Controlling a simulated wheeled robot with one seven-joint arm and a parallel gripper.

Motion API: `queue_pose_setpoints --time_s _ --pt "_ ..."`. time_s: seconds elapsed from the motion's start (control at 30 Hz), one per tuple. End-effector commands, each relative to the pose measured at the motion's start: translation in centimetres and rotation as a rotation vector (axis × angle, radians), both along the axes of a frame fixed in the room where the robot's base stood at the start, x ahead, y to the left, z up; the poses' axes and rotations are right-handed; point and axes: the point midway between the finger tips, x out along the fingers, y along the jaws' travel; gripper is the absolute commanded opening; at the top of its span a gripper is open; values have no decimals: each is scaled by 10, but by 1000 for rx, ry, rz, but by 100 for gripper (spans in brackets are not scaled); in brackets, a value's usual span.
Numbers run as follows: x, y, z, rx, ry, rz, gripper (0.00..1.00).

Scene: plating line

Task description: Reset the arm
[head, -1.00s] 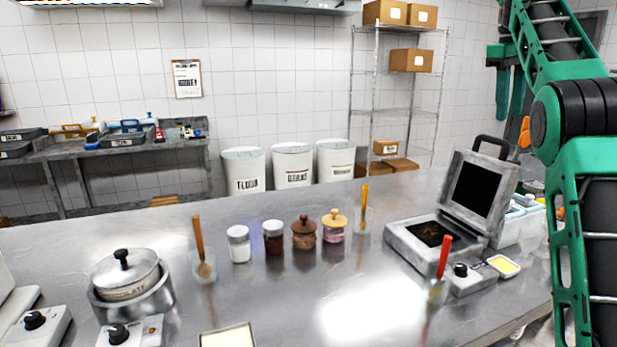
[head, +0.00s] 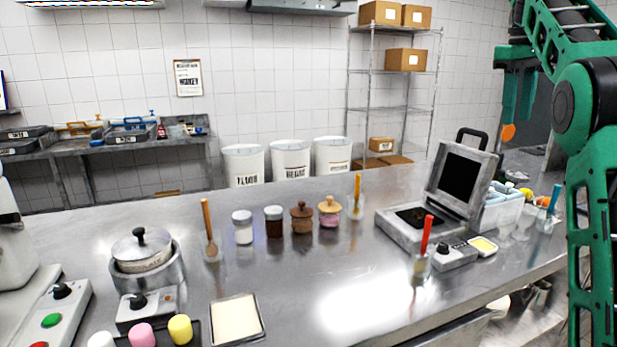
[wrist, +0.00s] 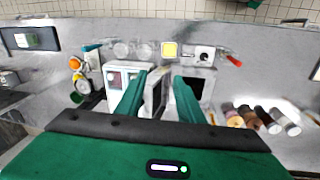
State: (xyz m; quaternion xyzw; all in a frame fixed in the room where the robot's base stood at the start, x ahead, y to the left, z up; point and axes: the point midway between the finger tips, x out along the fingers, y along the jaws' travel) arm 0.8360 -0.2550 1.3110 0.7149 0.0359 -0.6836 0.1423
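My gripper (wrist: 160,82) shows in the wrist view as two green fingers, apart, with nothing between them. It is raised above the counter, over the open waffle iron and a white divided bin (wrist: 118,72). In the head view my green arm rises along the right edge. The green gripper fingers (head: 517,95) hang down at the upper right, clear of the worktop. The waffle iron (head: 400,234) stands open on the right of the counter, its lid upright.
The steel counter (head: 320,275) has clear room in its middle. Several jars (head: 302,218) stand in a row behind. A lidded pot (head: 140,250) is at left, a cream tray (head: 238,320) in front. A cup with a red-handled tool (head: 426,237) stands near the iron.

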Motion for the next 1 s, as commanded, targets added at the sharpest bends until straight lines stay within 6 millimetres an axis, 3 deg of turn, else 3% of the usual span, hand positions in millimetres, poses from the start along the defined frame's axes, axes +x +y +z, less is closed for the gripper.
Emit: queue_pose_setpoints --time_s 0.27,0.47,0.77,1.0 --pt "-38 -8 -19 44 -10 -119 34" --pt "-89 -12 -53 88 -16 -255 34" --pt "-183 0 -126 138 -17 -455 34" --pt "-270 25 -199 162 -11 -603 34"
